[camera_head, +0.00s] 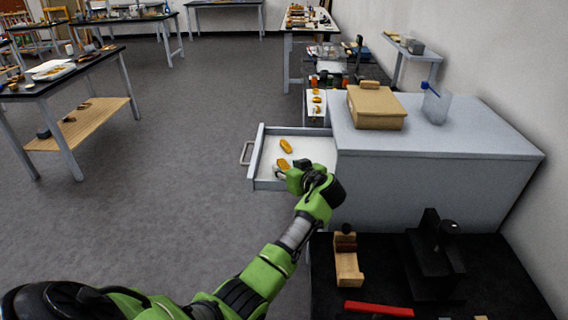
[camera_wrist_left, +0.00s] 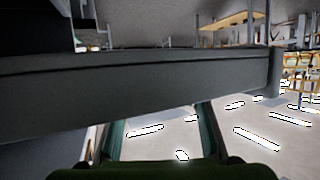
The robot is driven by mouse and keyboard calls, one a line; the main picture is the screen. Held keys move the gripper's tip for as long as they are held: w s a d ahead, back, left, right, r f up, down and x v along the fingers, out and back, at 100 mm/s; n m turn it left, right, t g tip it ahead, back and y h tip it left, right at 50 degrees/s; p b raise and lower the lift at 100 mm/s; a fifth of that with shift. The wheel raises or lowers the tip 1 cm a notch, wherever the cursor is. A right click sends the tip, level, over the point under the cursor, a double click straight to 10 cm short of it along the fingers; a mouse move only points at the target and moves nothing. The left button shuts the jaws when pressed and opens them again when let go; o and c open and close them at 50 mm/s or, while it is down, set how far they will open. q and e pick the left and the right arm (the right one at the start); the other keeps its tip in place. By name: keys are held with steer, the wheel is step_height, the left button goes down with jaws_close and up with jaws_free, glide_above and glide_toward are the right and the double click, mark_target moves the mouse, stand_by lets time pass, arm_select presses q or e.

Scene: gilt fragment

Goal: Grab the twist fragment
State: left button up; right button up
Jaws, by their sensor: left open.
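An open drawer (camera_head: 322,149) with a pale inside sticks out to the left of a grey cabinet. Two small gold-orange fragments lie in it: one upper fragment (camera_head: 286,146) and one lower fragment (camera_head: 284,164). I cannot tell which, if either, is the twist fragment. My left gripper (camera_head: 287,172) is at the drawer's near side, close to the lower fragment; contact cannot be made out. In the left wrist view the left gripper (camera_wrist_left: 160,140) has its fingers apart, with no fragment visible between them. A grey bar-like edge crosses in front. My right gripper is not in view.
The cabinet (camera_head: 430,165) carries a cardboard box (camera_head: 376,107) and a clear holder (camera_head: 436,104). A narrow stand (camera_head: 317,119) with more gold pieces is behind the drawer. A black bench (camera_head: 388,282) with tools is at front right. Floor left of the drawer is clear.

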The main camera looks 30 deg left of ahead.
arm_select(q)
steer(key=shift+w+a+f, duration=0.15)
steer(key=shift+w+a, duration=0.05)
steer(key=shift+a, duration=0.05)
steer(key=c, duration=1)
steer(key=shift+d, duration=0.1)
